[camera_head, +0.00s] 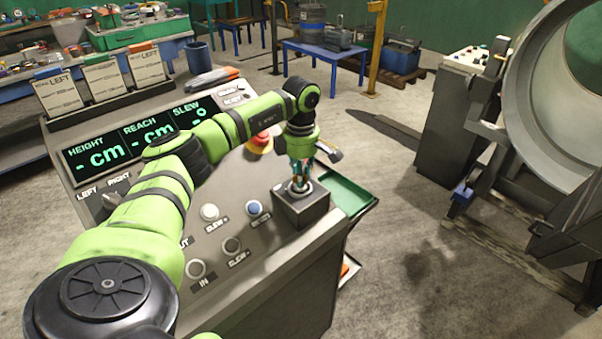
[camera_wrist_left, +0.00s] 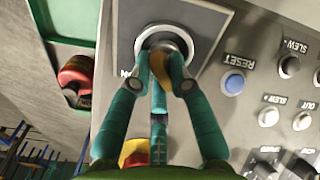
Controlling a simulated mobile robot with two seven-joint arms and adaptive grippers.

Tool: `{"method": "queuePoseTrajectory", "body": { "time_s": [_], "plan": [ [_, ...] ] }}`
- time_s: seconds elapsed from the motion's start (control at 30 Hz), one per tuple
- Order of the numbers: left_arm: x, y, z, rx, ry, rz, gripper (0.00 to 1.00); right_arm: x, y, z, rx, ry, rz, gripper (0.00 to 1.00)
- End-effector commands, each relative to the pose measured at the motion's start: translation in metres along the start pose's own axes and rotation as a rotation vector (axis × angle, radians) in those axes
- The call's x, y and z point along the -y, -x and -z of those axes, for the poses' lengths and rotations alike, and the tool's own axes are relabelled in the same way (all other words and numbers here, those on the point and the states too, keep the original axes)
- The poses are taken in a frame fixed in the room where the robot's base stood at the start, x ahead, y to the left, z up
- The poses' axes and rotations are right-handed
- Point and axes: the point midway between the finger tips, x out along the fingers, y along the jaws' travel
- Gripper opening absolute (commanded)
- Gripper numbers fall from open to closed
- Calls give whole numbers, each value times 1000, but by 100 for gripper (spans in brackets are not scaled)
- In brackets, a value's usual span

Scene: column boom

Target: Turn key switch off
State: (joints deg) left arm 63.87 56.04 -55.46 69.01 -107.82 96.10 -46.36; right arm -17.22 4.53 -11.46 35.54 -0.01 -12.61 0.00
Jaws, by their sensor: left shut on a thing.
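The key switch (camera_wrist_left: 163,42) is a round metal lock on a grey box (camera_head: 301,210) at the right front corner of the control panel. My left gripper (camera_head: 299,176) points down onto it from above in the head view. In the left wrist view its teal fingers (camera_wrist_left: 165,75) are shut on a key with an orange-brown part, right at the lock. The fingers hide most of the key, so its exact angle cannot be told. My right gripper is not in view.
A red emergency button (camera_head: 260,140) stands behind the gripper. A blue RESET button (camera_wrist_left: 233,83) and several other buttons lie beside the key box. A green tray (camera_head: 345,194) hangs off the panel's right side. A large grey cylinder (camera_head: 560,100) stands at the right.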

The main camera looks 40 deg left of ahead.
Motion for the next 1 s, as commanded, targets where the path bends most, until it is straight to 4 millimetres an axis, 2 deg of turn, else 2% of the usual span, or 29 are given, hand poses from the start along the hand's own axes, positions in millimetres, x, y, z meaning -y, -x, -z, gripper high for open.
{"method": "queuePoseTrajectory", "body": {
  "time_s": [0.23,0.27,0.3,0.33,0.73,0.87,1.0],
  "plan": [
    [0,0,1,-1,4,-1,0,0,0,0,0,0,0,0],
    [0,0,1,-1,4,-1,24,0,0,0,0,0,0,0],
    [0,0,1,-1,4,-1,40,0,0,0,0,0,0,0],
    [0,0,1,-1,3,-1,44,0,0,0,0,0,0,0],
    [0,6,0,1,0,-2,44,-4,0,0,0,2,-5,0],
    [-1,24,0,3,0,-4,44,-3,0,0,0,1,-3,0],
    [-1,55,0,4,0,-5,44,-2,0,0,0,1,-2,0]
  ]
}}
